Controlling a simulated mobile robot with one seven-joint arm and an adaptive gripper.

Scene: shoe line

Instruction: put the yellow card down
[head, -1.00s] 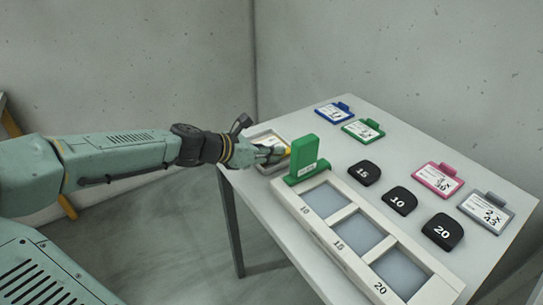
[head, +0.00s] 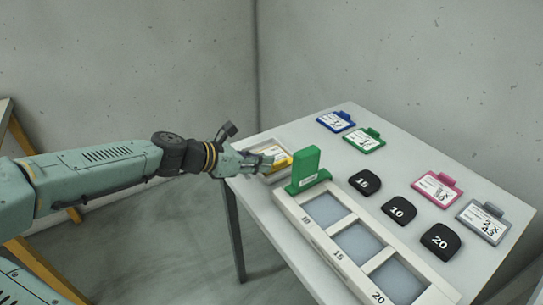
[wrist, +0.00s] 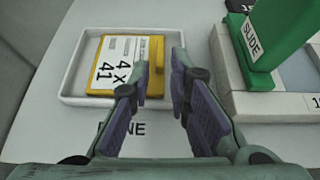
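The yellow card (wrist: 115,72) lies in a shallow white tray (wrist: 75,52), with its printed face up, reading "4 x 41". It also shows in the head view (head: 283,161), partly behind my fingers. My gripper (wrist: 160,72) is over the right part of the card, its two fingers apart with a clear gap between them. The card's yellow tab side shows around the fingertips. My fingers hide part of the card and of the word on the table in front of the tray.
A green upright slide block (head: 306,165) stands close right of the tray, on a white rack (head: 330,240) with three windows. Black number pieces (head: 399,209) and blue, green, pink and grey cards (head: 437,188) lie farther right on the table.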

